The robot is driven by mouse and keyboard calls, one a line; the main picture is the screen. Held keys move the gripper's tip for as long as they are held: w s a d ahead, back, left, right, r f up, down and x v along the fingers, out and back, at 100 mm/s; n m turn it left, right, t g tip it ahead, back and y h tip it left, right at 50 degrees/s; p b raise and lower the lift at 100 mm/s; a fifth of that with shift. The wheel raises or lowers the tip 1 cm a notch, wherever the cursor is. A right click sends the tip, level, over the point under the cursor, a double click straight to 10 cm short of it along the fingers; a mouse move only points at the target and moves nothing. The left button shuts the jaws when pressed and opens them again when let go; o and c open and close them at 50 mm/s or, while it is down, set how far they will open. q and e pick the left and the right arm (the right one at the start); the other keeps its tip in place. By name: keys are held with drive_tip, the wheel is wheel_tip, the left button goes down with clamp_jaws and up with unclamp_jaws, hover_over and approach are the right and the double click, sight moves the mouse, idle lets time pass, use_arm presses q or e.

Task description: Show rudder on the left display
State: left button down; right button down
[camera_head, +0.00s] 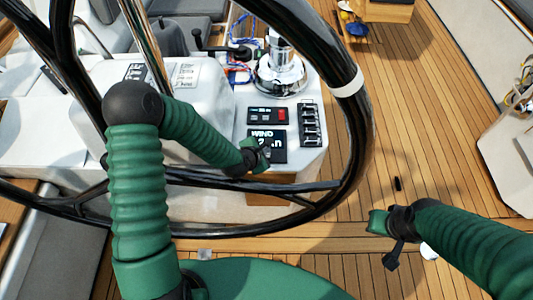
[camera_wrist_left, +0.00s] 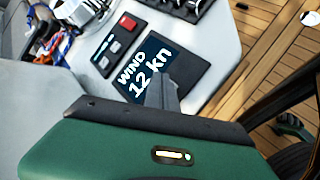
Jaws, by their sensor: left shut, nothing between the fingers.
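A dark display (camera_head: 280,156) is set in the white console, and in the left wrist view the display (camera_wrist_left: 180,62) reads "WIND 12 kn". Beside it is a small black button panel (camera_head: 257,121) with a red button (camera_head: 282,115) and grey buttons; it also shows in the left wrist view (camera_wrist_left: 108,41). My left gripper (camera_head: 262,150) reaches past the wheel to the display. In the left wrist view its shut, empty fingers (camera_wrist_left: 160,92) overlap the display's lower edge; I cannot tell whether they touch. My right gripper (camera_head: 388,238) hangs over the deck, its jaws unclear.
A large black steering wheel (camera_head: 362,150) stands around my left arm, its rim and spokes close by. A chrome winch (camera_head: 279,75), a switch row (camera_head: 310,124) and a lever (camera_head: 215,48) with ropes are near the display. Wooden deck (camera_head: 430,120) lies open at right.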

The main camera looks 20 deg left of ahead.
use_arm(q)
drive_tip(key=shift+f, duration=0.1)
idle(0.3)
drive_tip(key=shift+f, duration=0.3)
drive_tip(key=shift+f+b, duration=0.45)
drive_tip(key=shift+b, duration=0.1)
idle(0.5)
drive_tip(key=shift+r+p, duration=0.85)
drive_tip(key=shift+r, duration=0.05)
wheel_tip(320, 180, up, 5)
drive_tip(key=p, duration=0.4)
drive_tip(key=shift+r+p, duration=0.1)
drive_tip(key=shift+p, duration=0.2)
